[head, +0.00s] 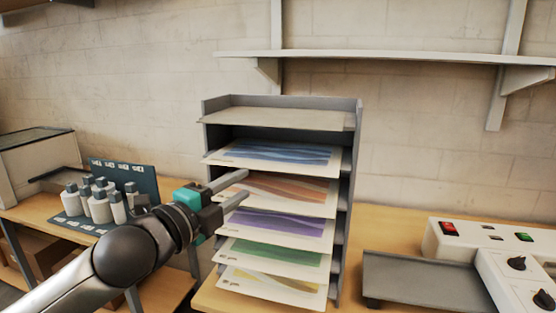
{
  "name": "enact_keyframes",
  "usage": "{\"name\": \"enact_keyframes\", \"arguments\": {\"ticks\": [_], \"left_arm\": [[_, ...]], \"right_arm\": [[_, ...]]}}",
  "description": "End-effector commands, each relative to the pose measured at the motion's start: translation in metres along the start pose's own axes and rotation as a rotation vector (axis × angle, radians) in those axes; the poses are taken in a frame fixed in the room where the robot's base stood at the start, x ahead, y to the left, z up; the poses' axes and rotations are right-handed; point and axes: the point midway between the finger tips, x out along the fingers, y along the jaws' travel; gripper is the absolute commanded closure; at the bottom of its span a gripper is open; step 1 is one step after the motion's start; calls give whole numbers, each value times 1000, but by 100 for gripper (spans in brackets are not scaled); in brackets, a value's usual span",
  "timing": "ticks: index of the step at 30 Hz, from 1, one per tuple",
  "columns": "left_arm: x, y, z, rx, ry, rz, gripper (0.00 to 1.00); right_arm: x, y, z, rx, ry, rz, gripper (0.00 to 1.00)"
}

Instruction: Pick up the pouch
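Flat pouches with coloured prints lie on the shelves of a grey rack, their front edges sticking out: blue (275,155), orange-brown (290,191), purple (278,226), green (272,253) and yellow (275,285). I cannot tell which one is the task's pouch. My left gripper (245,184) is at the left front of the orange-brown pouch, its two fingers apart, one above the other. They overlap the pouch's left part in the head view; I cannot tell whether they touch it. My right gripper is not in view.
The grey rack (349,190) stands on a wooden table (376,226). A white laminator (520,285) with a grey tray (415,278) is at right. Several white bottles (98,207) stand on a lower table at left. A wall shelf (400,57) runs above.

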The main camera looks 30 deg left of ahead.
Motion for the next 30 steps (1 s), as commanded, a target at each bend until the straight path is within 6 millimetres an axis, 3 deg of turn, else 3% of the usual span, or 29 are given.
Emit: {"name": "enact_keyframes", "arguments": {"ticks": [15, 30], "left_arm": [[47, -2, 1, -2, -3, -2, 61], [73, -4, -4, -3, -1, -2, 61]], "right_arm": [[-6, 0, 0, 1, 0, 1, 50], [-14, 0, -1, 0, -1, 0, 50]]}}
